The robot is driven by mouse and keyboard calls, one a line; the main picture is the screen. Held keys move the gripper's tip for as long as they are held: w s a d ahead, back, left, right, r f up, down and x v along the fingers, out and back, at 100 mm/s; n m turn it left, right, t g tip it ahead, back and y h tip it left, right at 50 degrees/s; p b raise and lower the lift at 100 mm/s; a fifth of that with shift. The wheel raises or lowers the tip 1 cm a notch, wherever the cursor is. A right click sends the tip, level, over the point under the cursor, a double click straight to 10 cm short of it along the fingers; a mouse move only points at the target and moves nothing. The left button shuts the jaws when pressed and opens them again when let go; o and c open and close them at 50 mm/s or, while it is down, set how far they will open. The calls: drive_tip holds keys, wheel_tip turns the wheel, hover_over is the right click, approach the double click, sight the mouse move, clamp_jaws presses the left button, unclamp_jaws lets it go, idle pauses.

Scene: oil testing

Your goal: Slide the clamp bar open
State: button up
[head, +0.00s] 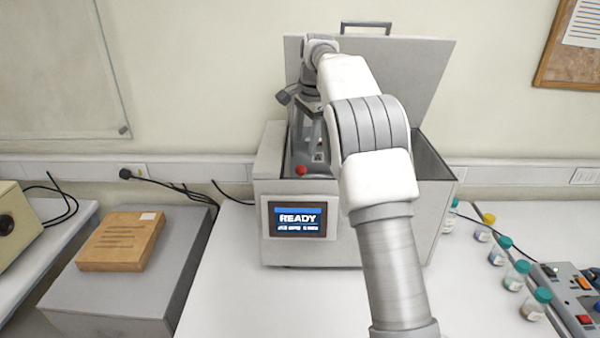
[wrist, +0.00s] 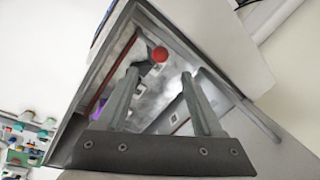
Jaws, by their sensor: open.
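The grey testing machine (head: 345,250) stands on the white bench with its lid (head: 425,75) raised and its display reading READY. A red ball knob (head: 300,170) shows at the front left of its open chamber. The knob also shows in the wrist view (wrist: 160,54), seen between and beyond my fingertips. I cannot clearly make out the clamp bar itself. My gripper (wrist: 160,74) is open, pointing down into the chamber, with nothing between its fingers. My arm hides much of the chamber in the head view.
Several small capped bottles (head: 517,276) stand on the bench at the right, near a device with buttons (head: 575,290). A brown box (head: 122,241) lies on a grey block (head: 110,300) at the left.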

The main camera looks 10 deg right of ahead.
sight(301, 166)
drive_tip(key=f, duration=0.3)
drive_tip(key=w+f, duration=0.1)
drive_tip(key=f, duration=0.3)
drive_tip(key=w+a+f, duration=0.1)
drive_tip(key=f, duration=0.2)
drive_tip(key=shift+f+p, duration=0.3)
clamp_jaws()
idle(0.9)
